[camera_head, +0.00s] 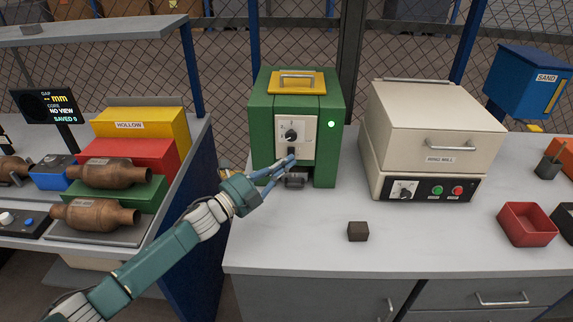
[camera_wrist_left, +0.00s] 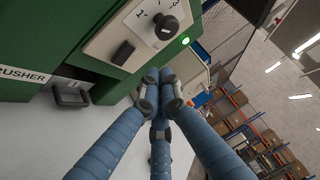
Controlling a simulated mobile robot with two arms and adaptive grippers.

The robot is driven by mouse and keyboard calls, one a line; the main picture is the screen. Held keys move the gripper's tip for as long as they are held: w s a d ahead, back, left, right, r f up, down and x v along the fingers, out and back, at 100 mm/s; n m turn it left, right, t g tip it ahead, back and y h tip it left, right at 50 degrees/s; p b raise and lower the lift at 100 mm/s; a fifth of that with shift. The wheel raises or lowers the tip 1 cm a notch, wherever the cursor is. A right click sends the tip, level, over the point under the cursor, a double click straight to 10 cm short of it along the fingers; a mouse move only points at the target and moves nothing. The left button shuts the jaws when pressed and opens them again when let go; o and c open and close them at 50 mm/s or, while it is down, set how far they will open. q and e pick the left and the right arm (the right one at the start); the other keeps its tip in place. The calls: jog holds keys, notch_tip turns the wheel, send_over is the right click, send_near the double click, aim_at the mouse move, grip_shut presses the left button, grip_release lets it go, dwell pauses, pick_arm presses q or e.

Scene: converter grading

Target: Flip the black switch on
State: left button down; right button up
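The green crusher (camera_head: 262,128) stands on the bench with a white control plate (camera_head: 308,124). The plate carries a round black dial (camera_head: 291,135) and, below it, the black switch (camera_head: 291,151). In the left wrist view the switch (camera_wrist_left: 123,52) is a small black block beside the dial (camera_wrist_left: 166,26). My left gripper (camera_head: 290,160) has its blue fingers drawn together at the crusher's front, just below the switch. In the left wrist view my left gripper (camera_wrist_left: 158,80) is shut and empty, its tips near the switch; contact cannot be told. My right gripper is out of view.
A green light (camera_head: 331,124) glows on the crusher. A dark tray (camera_head: 296,180) sits at its base opening. The cream ring mill (camera_head: 430,120) stands to the right. A dark cube (camera_head: 358,231) and a red bin (camera_head: 527,224) are on the bench. The front middle is mostly clear.

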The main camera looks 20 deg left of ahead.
pick_arm(q)
jog(key=s+a+r+b, duration=0.1)
jog(key=s+a+b, duration=0.1)
jog(key=s+a, duration=0.3)
jog(key=s, duration=0.3)
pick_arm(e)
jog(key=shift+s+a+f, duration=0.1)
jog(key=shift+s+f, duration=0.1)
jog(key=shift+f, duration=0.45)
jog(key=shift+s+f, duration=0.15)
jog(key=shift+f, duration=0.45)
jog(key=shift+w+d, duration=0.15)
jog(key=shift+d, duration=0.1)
pick_arm(q)
jog(key=shift+a, duration=0.1)
